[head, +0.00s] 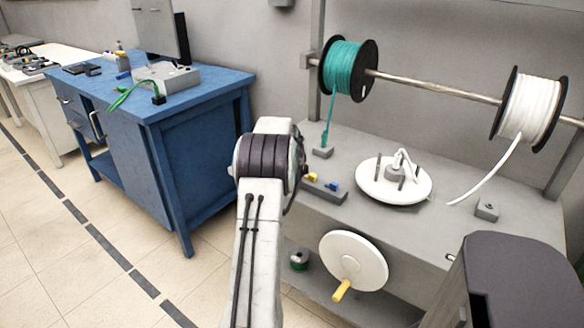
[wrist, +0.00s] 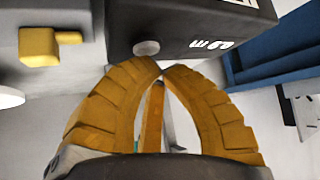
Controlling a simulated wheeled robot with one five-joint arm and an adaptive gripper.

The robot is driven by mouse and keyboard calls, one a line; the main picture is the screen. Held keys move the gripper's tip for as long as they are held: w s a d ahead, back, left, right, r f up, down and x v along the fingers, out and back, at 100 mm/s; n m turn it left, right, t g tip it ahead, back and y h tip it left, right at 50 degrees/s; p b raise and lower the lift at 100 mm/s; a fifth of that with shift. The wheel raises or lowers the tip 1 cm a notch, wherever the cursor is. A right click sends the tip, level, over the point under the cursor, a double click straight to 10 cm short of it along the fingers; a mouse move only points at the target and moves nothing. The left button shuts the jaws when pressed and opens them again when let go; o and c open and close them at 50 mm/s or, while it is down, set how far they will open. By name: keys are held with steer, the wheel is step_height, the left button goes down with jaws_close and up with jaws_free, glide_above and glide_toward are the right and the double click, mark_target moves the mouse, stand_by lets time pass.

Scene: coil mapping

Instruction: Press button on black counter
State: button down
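The black counter (wrist: 195,28) shows at the top of the wrist view, a dark box with white digits and an "m" on its face, seen upside down. Its round grey button (wrist: 146,47) sticks out from the near side. My gripper (wrist: 161,69) has its yellow ribbed fingers curved together, tips meeting, with nothing seen between the tips. The tips appear just below the button and slightly right of it; I cannot tell whether they touch the counter. In the head view my arm hides the gripper, and I cannot make out the counter.
The grey bench (head: 449,234) carries a white disc (head: 375,187) with pegs. Teal (head: 342,70) and white (head: 530,106) spools hang on a rod above. A white crank wheel (head: 352,262) is on the bench front. A blue workbench (head: 207,150) stands left. A yellow piece (wrist: 39,47) is near the counter.

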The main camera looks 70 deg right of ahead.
steer(key=shift+f+b, duration=0.4)
steer(key=shift+f, duration=0.05)
stand_by(0.5)
steer(key=shift+r, duration=0.1)
steer(key=shift+r+p, duration=0.55)
steer(key=shift+r, duration=0.25)
stand_by(0.3)
steer(key=shift+r+p, duration=1.75)
steer(key=shift+r, duration=0.75)
